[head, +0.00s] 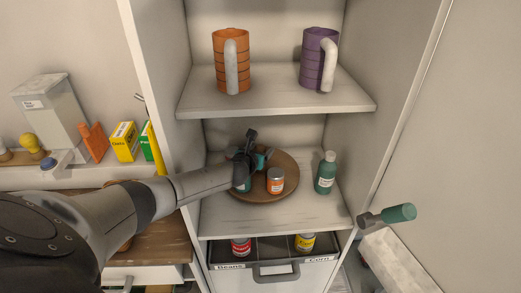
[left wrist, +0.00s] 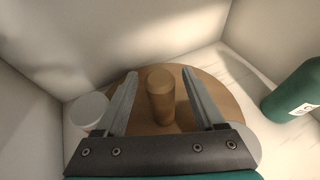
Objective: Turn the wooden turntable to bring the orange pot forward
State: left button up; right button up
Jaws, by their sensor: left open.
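The round wooden turntable (head: 287,186) lies on the cabinet's middle shelf. An orange pot (head: 276,183) with a grey lid and white label stands at its front. My left gripper (head: 250,148) is over the turntable's left and back part, hiding some of it. In the left wrist view the gripper (left wrist: 160,78) is open, with a brown upright cylinder (left wrist: 160,98) between its fingers; contact is not clear. The turntable's rim (left wrist: 225,92) shows behind the fingers. A pale lid (left wrist: 90,110) is at the left. My right gripper is not in view.
A green bottle (head: 325,174) stands right of the turntable, close to its edge. Cabinet walls close in at both sides. An orange mug (head: 219,62) and a purple mug (head: 311,48) stand on the shelf above. A drawer (head: 275,272) with cans is below.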

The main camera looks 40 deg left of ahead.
pick_arm(q)
jog(key=shift+s+d+r+p, duration=0.15)
jog(key=shift+s+r+p, duration=0.15)
jog(key=shift+s, duration=0.15)
jog(key=p+v, duration=0.2)
jog(key=v, duration=1.2)
jog(key=shift+p, duration=0.3)
jog(key=shift+s, duration=0.1)
